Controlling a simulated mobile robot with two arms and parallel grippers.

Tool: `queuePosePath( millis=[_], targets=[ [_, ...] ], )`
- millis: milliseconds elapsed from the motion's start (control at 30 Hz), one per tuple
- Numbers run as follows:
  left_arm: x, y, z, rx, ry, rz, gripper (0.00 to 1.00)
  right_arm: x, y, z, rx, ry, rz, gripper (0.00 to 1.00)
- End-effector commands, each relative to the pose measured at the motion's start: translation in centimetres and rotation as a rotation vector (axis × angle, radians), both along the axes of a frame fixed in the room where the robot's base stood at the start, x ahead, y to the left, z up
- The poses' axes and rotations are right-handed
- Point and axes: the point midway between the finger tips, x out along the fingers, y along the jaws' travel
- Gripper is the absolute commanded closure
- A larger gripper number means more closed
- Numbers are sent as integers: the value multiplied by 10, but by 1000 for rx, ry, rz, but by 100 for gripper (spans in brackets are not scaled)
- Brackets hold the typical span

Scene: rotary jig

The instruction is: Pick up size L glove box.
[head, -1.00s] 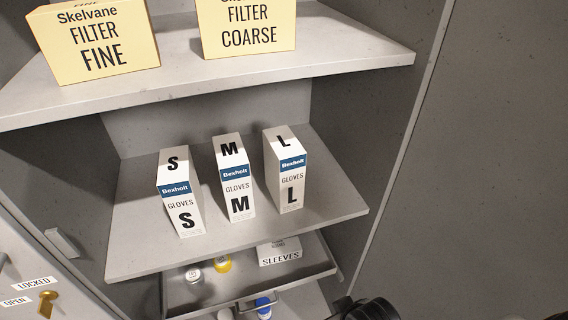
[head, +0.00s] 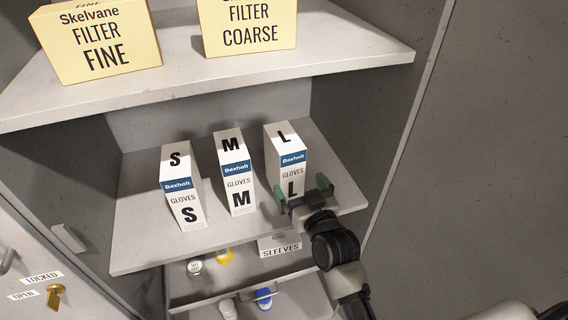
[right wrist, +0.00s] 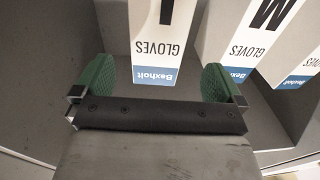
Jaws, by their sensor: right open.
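The size L glove box (head: 286,150) stands upright on the middle shelf, rightmost of three white boxes with blue Bexholt bands. My right gripper (head: 302,190) is open at the lower front of this box, its green fingertips to either side of the box's front face. In the right wrist view the L box (right wrist: 160,45) shows between the open fingers (right wrist: 157,84), with room on both sides; its letter is mostly cut off. I cannot tell whether the fingertips reach past its front face. My left gripper is not in view.
The M box (head: 236,175) stands just left of the L box, and the S box (head: 182,190) is further left. Yellow filter boxes (head: 100,45) stand on the shelf above. A lower tray holds a SLEEVES box (head: 280,248) and bottles. The cabinet's right wall (head: 385,150) is close.

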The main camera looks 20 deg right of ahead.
Motion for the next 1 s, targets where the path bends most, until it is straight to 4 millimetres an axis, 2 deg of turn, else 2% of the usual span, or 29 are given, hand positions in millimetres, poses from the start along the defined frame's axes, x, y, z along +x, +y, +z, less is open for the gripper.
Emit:
queuePosePath(
  millis=[100, 367, 533, 667, 1000],
  targets=[
    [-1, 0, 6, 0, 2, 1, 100, 20, 2, 2, 0, 1, 0, 0],
    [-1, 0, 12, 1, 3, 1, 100, 41, 3, 3, 0, 2, 0, 0],
    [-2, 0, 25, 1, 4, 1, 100, 65, 2, 6, 0, 3, 1, 0],
    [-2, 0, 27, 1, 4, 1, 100, 81, 4, 4, -1, 2, 1, 0],
    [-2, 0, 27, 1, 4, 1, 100, 87, 4, 2, -1, 3, 1, 2]
  ],
)
